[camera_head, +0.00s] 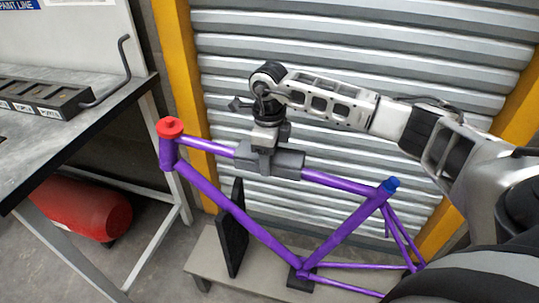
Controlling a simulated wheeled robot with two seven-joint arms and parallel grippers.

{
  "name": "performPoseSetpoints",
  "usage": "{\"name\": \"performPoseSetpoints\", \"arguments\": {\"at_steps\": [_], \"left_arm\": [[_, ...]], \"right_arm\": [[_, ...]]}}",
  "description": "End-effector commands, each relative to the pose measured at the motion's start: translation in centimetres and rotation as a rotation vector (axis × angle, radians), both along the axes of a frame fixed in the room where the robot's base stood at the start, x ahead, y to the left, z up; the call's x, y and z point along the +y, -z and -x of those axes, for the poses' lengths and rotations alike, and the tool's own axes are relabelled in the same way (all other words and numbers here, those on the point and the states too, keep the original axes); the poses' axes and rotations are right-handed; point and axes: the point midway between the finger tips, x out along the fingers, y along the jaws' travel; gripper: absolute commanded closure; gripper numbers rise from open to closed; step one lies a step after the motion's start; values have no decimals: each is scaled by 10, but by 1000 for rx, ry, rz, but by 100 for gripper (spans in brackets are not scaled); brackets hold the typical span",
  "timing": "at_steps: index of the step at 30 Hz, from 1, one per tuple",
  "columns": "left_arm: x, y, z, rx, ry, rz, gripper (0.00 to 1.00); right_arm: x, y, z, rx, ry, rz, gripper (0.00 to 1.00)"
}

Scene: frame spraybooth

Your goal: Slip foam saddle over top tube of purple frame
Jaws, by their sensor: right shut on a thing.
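The purple frame (238,212) stands upright, with a red cap (170,127) on its head tube and a blue cap (390,184) on its seat tube. The dark grey foam saddle (289,163) is at the middle of the top tube, which shows on both sides of it. My right gripper (264,158) comes from above and is shut on the foam saddle. The saddle's underside is hidden, so I cannot tell how fully it sits around the tube. My left gripper is not in view.
The frame stands on a low grey bench (206,259) with a black upright plate (232,232). A grey worktable (80,122) with a slotted rack (42,97) is at left, a red cylinder (88,208) beneath it. A corrugated shutter (350,50) closes off the back.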

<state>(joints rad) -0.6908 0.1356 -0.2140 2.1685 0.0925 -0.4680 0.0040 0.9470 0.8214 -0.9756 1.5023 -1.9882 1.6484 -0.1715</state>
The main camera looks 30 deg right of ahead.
Motion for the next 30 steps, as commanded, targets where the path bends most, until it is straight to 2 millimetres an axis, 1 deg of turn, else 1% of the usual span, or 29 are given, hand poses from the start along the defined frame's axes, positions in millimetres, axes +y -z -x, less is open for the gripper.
{"name": "performPoseSetpoints", "arguments": {"at_steps": [8,9,10,11,19,23,26,29,30], "left_arm": [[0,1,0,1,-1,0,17],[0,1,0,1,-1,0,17],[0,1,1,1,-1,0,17],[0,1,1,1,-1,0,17],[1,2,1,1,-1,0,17],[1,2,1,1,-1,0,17],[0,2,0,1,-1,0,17],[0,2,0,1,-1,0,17],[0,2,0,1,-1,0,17]], "right_arm": [[0,2,1,4,-1,1,67],[0,2,1,4,-1,1,35],[0,2,1,4,-1,1,27],[0,2,1,4,-1,1,21],[0,1,0,2,0,1,21],[0,-7,0,-1,0,1,21],[0,-23,-1,-3,-1,0,21],[0,-46,-1,-3,0,1,21],[0,-56,-1,-4,0,0,21]]}}
